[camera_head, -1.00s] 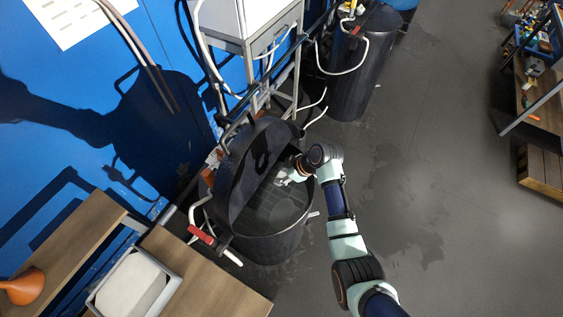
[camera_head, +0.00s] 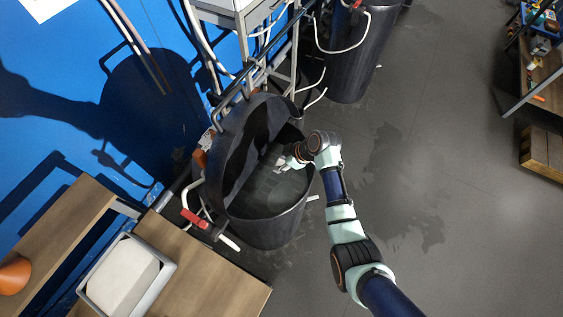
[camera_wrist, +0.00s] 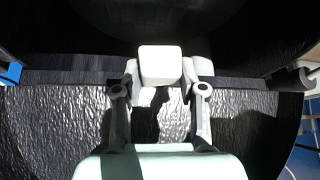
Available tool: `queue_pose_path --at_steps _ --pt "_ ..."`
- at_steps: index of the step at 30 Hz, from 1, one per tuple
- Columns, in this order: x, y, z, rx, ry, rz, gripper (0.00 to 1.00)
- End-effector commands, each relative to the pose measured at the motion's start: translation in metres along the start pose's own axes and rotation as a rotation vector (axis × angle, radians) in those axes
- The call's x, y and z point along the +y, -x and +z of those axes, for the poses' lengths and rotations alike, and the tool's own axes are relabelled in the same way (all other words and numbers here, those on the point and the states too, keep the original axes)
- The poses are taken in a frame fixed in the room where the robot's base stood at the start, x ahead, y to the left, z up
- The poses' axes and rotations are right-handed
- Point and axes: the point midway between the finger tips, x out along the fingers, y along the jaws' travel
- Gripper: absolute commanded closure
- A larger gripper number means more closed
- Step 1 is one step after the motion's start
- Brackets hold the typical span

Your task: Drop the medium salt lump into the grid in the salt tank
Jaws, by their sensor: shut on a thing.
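My gripper (camera_head: 281,163) hangs inside the mouth of the round black tank (camera_head: 268,232), near its right side in the head view. In the wrist view my gripper (camera_wrist: 160,78) is shut on a white, rounded-edged salt lump (camera_wrist: 161,64), held between its fingertips. The lump is too small to make out clearly in the head view. A faint grid pattern (camera_head: 262,192) shows inside the tank. The height of the lump above it cannot be told. The tank's black lid (camera_head: 240,150) stands open on the left.
A grey tray (camera_head: 95,292) with a larger white block (camera_head: 125,278) sits on a wooden table (camera_head: 200,265) at lower left. A red-handled valve (camera_head: 195,219) and pipes flank the tank. A second black tank (camera_head: 352,65) stands behind.

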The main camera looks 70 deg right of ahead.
Motion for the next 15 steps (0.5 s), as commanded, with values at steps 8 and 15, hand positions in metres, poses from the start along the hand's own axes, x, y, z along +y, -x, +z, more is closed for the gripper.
queue_pose_path --at_steps 8,15 --pt "0.0001 0.0010 -0.0007 0.000 0.000 0.000 0.31" --pt "0.0000 0.0009 -0.0006 0.000 0.000 0.000 0.30"
